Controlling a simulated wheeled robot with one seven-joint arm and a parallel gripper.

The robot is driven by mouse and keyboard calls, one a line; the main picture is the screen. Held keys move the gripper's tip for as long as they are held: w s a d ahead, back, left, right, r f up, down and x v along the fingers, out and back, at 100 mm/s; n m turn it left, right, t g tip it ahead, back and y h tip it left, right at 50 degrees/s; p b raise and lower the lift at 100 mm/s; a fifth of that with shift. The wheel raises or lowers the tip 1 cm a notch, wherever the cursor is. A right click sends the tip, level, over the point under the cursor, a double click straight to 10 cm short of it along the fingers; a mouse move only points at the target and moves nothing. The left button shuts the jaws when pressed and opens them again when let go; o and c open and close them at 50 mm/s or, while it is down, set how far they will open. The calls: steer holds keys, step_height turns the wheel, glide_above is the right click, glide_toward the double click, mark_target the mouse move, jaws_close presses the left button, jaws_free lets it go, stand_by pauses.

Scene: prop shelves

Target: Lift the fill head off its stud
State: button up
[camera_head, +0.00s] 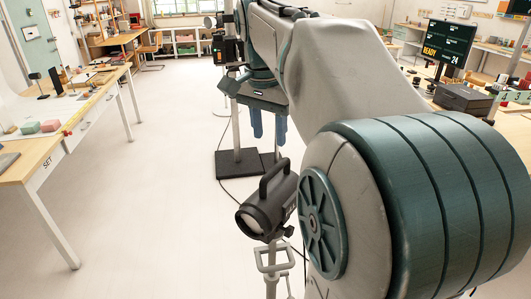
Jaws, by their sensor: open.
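The fill head (265,208) is a black lamp with a round pale front and a loop handle on top. It sits on top of a pale metal stand (273,268) at the bottom centre, tilted with its front facing lower left. The stud under it is mostly hidden by the lamp. My gripper (268,124) hangs from my arm above and beyond the lamp in the picture, with its two blue-grey fingers pointing down. It is open, with nothing seen between the fingers, and appears apart from the handle.
Black base plates (240,163) with uprights stand on the floor behind the lamp, and a dark cable runs nearby. A wooden table marked SET (30,170) is at left. A cluttered bench with a dark box (463,98) is at right. Floor between table and lamp is clear.

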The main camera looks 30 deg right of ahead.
mark_target(272, 169)
steer(key=f, duration=0.4)
steer(key=d+f, duration=0.1)
steer(key=f, duration=0.6)
steer(key=shift+w+d+f, duration=0.15)
steer(key=shift+w+f, duration=0.15)
steer(key=shift+f, duration=0.05)
jaws_close()
stand_by(0.7)
steer(key=c, duration=0.6)
jaws_free()
jaws_close()
steer(key=shift+w+r, duration=0.1)
steer(key=shift+r, duration=0.05)
